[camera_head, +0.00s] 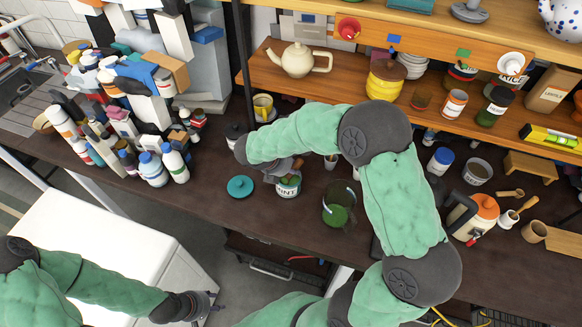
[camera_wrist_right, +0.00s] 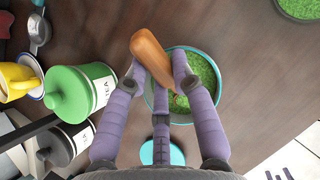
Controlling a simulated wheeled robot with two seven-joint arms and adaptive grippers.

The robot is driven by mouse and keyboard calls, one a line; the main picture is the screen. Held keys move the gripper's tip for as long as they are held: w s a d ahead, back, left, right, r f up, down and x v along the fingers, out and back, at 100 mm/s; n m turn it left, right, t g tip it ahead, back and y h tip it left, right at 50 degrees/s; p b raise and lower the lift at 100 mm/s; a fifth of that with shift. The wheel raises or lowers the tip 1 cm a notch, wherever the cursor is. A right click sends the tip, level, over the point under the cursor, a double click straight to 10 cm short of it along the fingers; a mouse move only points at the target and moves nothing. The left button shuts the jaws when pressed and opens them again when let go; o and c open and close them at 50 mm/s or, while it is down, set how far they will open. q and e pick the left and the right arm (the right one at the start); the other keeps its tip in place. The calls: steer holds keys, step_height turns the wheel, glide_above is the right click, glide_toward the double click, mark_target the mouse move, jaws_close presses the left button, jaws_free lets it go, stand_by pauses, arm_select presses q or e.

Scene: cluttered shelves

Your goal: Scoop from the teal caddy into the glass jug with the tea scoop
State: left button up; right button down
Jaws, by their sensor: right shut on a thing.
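The teal caddy (camera_head: 288,188), labelled MINT, stands open on the dark counter. Its rim and green leafy contents (camera_wrist_right: 207,72) show in the right wrist view. Its teal lid (camera_head: 240,186) lies to its left. My right gripper (camera_head: 289,168) is over the caddy, shut on the wooden handle of the tea scoop (camera_wrist_right: 150,54). The scoop's lower end is over or in the green contents and mostly hidden by the fingers. The glass jug (camera_head: 337,205), with green matter inside, stands to the caddy's right. My left gripper (camera_head: 205,305) is low at the left, away from the counter; its jaws are unclear.
A green-lidded caddy (camera_wrist_right: 75,93), a black-lidded caddy (camera_wrist_right: 62,142) and a yellow mug (camera_head: 263,106) stand nearby. Shelves with a cream teapot (camera_head: 298,60) rise behind. Bottles crowd the left. An orange-lidded pot (camera_head: 474,215) and wooden tools stand right of my right arm.

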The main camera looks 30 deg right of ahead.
steer(key=shift+r+b, duration=0.25)
steer(key=shift+b, duration=0.55)
steer(key=shift+d+r+b, duration=0.1)
steer(key=shift+r+b, duration=0.25)
steer(key=shift+r, duration=0.15)
steer(key=shift+d+r+y+p, duration=0.2)
steer(key=shift+r+y+p, duration=0.1)
steer(key=shift+y+p, duration=0.55)
steer(key=y+p, duration=0.1)
steer(key=p, duration=0.1)
steer(key=y+p, duration=0.1)
steer(key=p, duration=0.2)
steer(key=shift+w+d+r+g+y, duration=0.1)
steer(key=shift+d+r+g+y, duration=0.15)
steer(key=shift+d+g, duration=0.15)
steer(key=shift+d+r+y+p, duration=0.15)
steer(key=shift+r+y+p, duration=1.05)
steer(key=shift+p, duration=3.05)
